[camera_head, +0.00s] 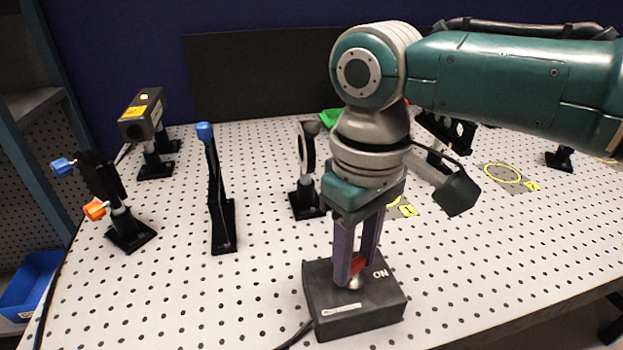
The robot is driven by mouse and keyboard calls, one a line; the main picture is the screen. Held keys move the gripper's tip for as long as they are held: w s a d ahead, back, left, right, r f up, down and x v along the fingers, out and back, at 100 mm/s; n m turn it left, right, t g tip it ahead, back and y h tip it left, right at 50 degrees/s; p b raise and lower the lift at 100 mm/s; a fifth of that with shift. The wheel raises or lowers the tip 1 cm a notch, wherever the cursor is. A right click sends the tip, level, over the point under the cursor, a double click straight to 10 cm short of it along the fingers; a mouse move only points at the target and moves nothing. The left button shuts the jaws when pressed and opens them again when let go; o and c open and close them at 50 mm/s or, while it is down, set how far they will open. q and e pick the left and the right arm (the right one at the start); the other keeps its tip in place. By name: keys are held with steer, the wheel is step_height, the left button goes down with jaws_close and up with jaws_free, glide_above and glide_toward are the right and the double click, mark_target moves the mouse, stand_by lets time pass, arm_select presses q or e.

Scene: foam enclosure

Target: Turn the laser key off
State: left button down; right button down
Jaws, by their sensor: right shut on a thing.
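The laser control box (362,312) is a dark box at the front middle of the perforated table, with "ON" in white on its top. A key switch with a red part (356,265) and a silver base stands on the box's top. My right gripper (354,276) reaches down from above with its purple fingers shut on the red key. The fingers hide part of the key, so its exact turn angle is hard to tell. My left gripper is not in view.
A laser head (142,115) with a yellow label stands at the back left. Optic mounts stand left of the box, one with a blue knob (205,131), one with an orange knob (95,210). A cable leaves the box's front left. The table front right is clear.

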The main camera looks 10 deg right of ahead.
mark_target(355, 261)
steer(key=n+p, duration=0.1)
steer(key=n, duration=0.4)
steer(key=shift+r+n, duration=0.1)
steer(key=shift+n, duration=0.3)
steer(key=n+p, duration=0.1)
steer(key=n, duration=0.2)
steer(key=shift+n, duration=2)
steer(key=shift+c, duration=2.4)
jaws_free()
step_height(355, 261, up, 10)
steer(key=p, duration=0.1)
